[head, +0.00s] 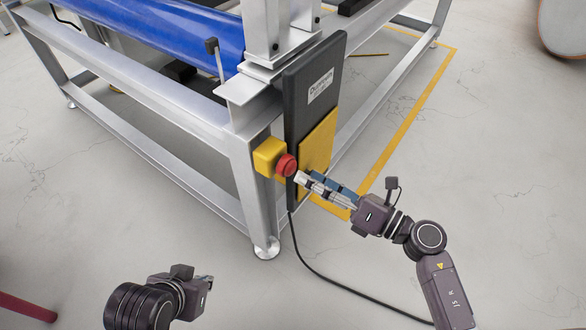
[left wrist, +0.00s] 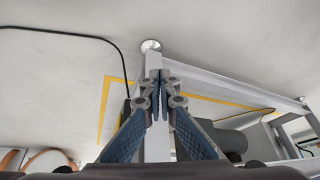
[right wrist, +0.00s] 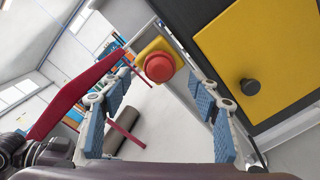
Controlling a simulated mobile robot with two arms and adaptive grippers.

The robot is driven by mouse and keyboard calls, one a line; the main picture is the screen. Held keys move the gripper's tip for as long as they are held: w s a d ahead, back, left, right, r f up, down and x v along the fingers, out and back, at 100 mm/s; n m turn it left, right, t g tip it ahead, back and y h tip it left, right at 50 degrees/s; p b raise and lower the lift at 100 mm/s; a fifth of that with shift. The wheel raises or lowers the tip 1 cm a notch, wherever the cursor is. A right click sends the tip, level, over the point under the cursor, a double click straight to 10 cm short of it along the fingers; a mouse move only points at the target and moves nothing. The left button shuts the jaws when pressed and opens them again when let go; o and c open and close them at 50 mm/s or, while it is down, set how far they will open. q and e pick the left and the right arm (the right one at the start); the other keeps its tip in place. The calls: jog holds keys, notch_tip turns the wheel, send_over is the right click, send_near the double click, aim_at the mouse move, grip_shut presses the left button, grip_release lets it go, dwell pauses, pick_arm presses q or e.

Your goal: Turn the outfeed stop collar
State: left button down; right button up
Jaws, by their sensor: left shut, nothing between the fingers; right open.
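The outfeed stop collar, a round red head (head: 286,166) on a yellow box (head: 268,155), is on the corner leg of the metal frame. In the right wrist view the red head (right wrist: 160,67) shows ahead, between the spread fingers, on its yellow box (right wrist: 155,46). My right gripper (head: 303,181) is open, with its fingertips close to the red head in the head view; I cannot tell whether they touch it. My left gripper (head: 208,281) is low and away from the collar. In the left wrist view its fingers (left wrist: 160,88) are shut and empty.
A dark cabinet (head: 303,92) with a yellow panel (head: 318,150) stands right beside the collar. A black knob (right wrist: 250,87) sticks out of the panel. A black cable (head: 318,262) runs over the floor. A blue roller (head: 165,25) lies along the frame. The floor in front is open.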

aim_at(294, 169)
jog(key=x, duration=0.6)
jog(key=shift+w+a, duration=0.1)
pick_arm(q)
jog(key=shift+w+d+r+t, duration=0.2)
jog(key=shift+w+r+t, duration=0.1)
jog(key=shift+w, duration=0.35)
jog(key=shift+w+d+r+t, duration=0.2)
jog(key=shift+w+t, duration=0.1)
jog(key=shift+w, duration=0.3)
pick_arm(e)
jog(key=shift+c, duration=0.2)
